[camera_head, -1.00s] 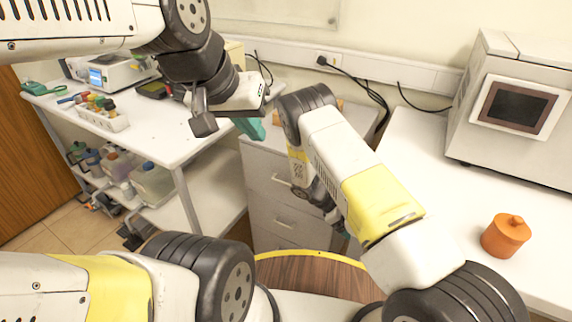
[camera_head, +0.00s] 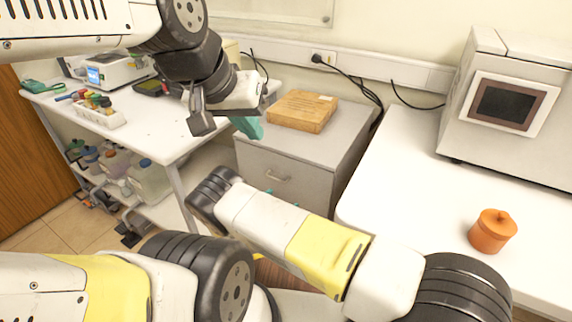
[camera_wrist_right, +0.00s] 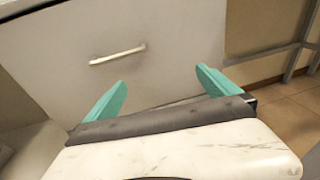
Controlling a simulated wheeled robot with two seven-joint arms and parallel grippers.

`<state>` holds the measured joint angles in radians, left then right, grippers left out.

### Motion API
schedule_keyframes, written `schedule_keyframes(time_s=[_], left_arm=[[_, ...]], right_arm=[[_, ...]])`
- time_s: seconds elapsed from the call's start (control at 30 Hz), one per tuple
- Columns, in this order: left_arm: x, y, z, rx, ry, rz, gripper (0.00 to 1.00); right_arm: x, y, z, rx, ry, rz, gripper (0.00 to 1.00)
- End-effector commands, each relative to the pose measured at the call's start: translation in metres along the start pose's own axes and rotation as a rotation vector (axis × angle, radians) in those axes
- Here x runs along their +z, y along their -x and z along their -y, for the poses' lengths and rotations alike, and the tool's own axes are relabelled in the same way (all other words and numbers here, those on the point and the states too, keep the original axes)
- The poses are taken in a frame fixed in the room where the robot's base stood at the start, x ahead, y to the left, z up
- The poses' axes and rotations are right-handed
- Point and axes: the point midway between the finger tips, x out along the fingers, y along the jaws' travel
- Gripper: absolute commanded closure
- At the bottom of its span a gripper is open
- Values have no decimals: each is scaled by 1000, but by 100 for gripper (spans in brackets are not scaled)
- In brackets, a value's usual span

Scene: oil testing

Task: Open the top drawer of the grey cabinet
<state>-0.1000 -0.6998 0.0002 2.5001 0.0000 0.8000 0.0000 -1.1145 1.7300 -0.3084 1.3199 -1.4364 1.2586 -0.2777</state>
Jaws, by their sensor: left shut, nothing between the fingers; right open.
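The grey cabinet (camera_head: 350,136) stands between the two white tables. Its top drawer (camera_head: 300,180) looks closed, with a light bar handle (camera_head: 270,174) on its front. My right arm covers the lower drawers. In the right wrist view a drawer front with a pale handle (camera_wrist_right: 117,55) lies ahead of my right gripper (camera_wrist_right: 162,92). The gripper's teal fingers are wide apart and empty, and the handle appears beyond them, nearer the left finger. I cannot tell which drawer this is. My left gripper (camera_head: 250,127) is shut and empty, in front of the cabinet's upper left.
A wooden box (camera_head: 303,111) rests on the cabinet top. An orange lidded pot (camera_head: 492,231) and a white machine (camera_head: 520,105) are on the right table. The left table (camera_head: 150,125) holds several bottles and instruments. Black cables hang behind the cabinet.

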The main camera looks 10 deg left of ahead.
Motion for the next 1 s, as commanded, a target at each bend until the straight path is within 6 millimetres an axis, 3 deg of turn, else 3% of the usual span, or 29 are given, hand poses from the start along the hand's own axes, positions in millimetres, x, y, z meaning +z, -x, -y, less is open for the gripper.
schedule_keyframes(time_s=[0.03, 0.1, 0.2, 0.7, 1.0], left_arm=[[0, 0, 0, 0, 0, 0, 100], [0, 0, 0, 0, 0, 0, 100], [0, 0, 0, 0, 0, 0, 100], [0, 0, 0, 0, 0, 0, 100], [0, 0, 0, 0, 0, 0, 100]], right_arm=[[13, 12, -21, 55, -4, 34, 0], [25, 24, -41, 110, -7, 70, 0], [35, 30, -55, 148, -11, 96, 0], [42, -35, -65, 149, -11, 99, 0], [43, -45, -67, 150, -10, 98, 0]])
